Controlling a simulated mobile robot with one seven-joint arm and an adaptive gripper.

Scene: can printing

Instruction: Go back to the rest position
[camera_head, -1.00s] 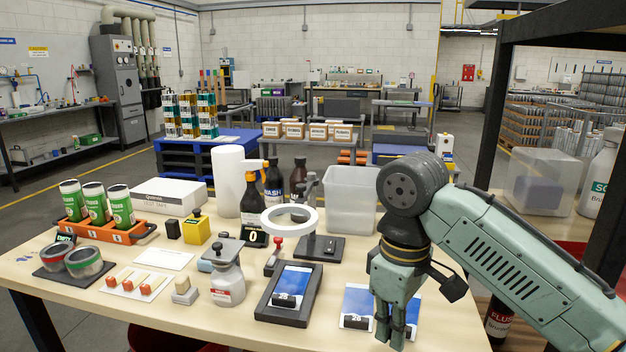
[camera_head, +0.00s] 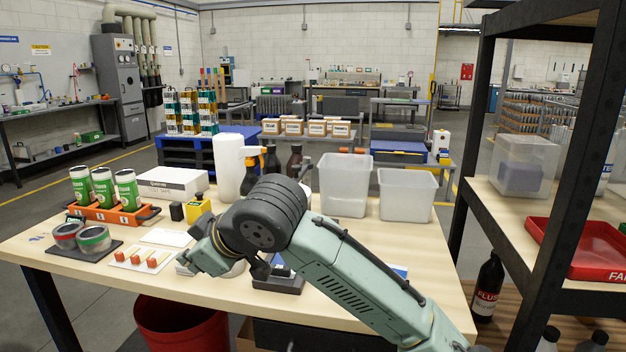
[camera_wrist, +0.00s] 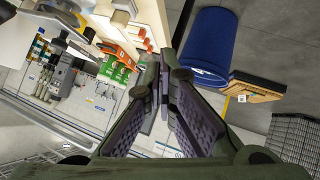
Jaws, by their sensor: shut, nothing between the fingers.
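My gripper (camera_head: 188,262) is at the left end of my bent arm, above the front part of the wooden work table (camera_head: 60,255). It points left in the head view, with its fingertips small and partly hard to make out. In the wrist view the two fingers of my gripper (camera_wrist: 164,72) come together at their tips with nothing held between them.
An orange rack (camera_head: 112,213) with green cans (camera_head: 103,187) and tape rolls (camera_head: 93,240) stand left. Clear bins (camera_head: 406,195) stand at the table's back right. A dark shelf (camera_head: 500,215) with a red tray (camera_head: 585,248) is at right. A blue bin (camera_wrist: 208,45) shows in the wrist view.

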